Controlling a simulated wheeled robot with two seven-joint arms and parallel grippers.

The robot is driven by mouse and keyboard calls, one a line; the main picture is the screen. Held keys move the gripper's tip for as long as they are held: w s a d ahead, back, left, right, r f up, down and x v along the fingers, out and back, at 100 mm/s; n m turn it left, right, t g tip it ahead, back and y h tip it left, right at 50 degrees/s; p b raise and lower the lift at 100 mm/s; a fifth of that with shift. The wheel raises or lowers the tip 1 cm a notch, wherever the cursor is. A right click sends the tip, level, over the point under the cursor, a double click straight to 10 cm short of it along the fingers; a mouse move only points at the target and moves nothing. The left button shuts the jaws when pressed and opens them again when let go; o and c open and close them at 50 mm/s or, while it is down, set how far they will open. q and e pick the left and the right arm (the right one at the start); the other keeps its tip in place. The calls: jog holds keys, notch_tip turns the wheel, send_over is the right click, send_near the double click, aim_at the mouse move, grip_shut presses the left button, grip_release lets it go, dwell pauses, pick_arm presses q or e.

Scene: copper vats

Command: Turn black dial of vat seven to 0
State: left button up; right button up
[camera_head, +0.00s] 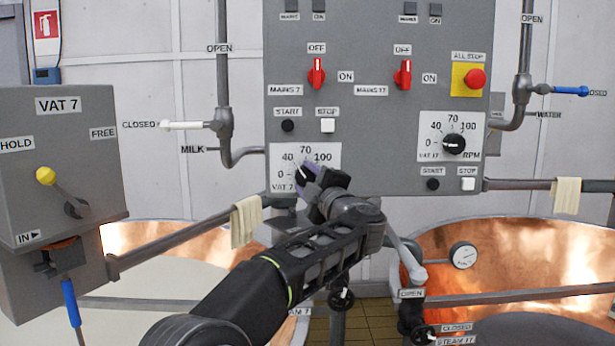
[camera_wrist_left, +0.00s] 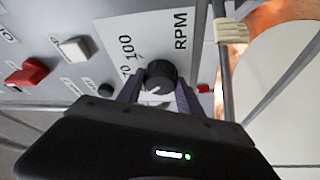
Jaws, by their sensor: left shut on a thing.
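The vat 7 dial plate (camera_head: 330,157) is white with marks 0, 40, 70 and 100, on the grey control panel. My left gripper (camera_head: 308,177) covers its lower middle and hides most of the black dial and the RPM label. In the left wrist view the round black dial (camera_wrist_left: 160,75) sits between the two fingers of my left gripper (camera_wrist_left: 158,92), which are shut on its sides. A pale mark shows on the dial's lower side there; the number it points at is hidden. My right gripper is not in view.
The vat 17 dial (camera_head: 454,143) is to the right on the same panel (camera_head: 375,120). Red mains switches (camera_head: 316,72) and start and stop buttons sit above. Pipes with towels (camera_head: 246,222) run below, before copper vats (camera_head: 490,255). The VAT 7 box (camera_head: 60,150) stands left.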

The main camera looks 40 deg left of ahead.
pick_arm(q)
jog(key=n+p, duration=0.1)
jog(key=n, duration=0.1)
jog(key=n+g+h, duration=0.1)
jog(key=n, duration=0.1)
jog(key=n+p, duration=0.1)
jog(key=n, duration=0.1)
jog(key=shift+r+h+p, duration=0.25)
jog(key=shift+h+p, duration=0.05)
jog(key=shift+h, duration=0.1)
jog(key=n+h+p, duration=0.1)
jog(key=n, duration=0.2)
jog(key=shift+f+n+h, duration=0.1)
jog(key=shift+n+h, duration=0.2)
jog(key=shift+g, duration=0.3)
jog(key=o, duration=1.4)
jog(key=shift+s+d, duration=0.1)
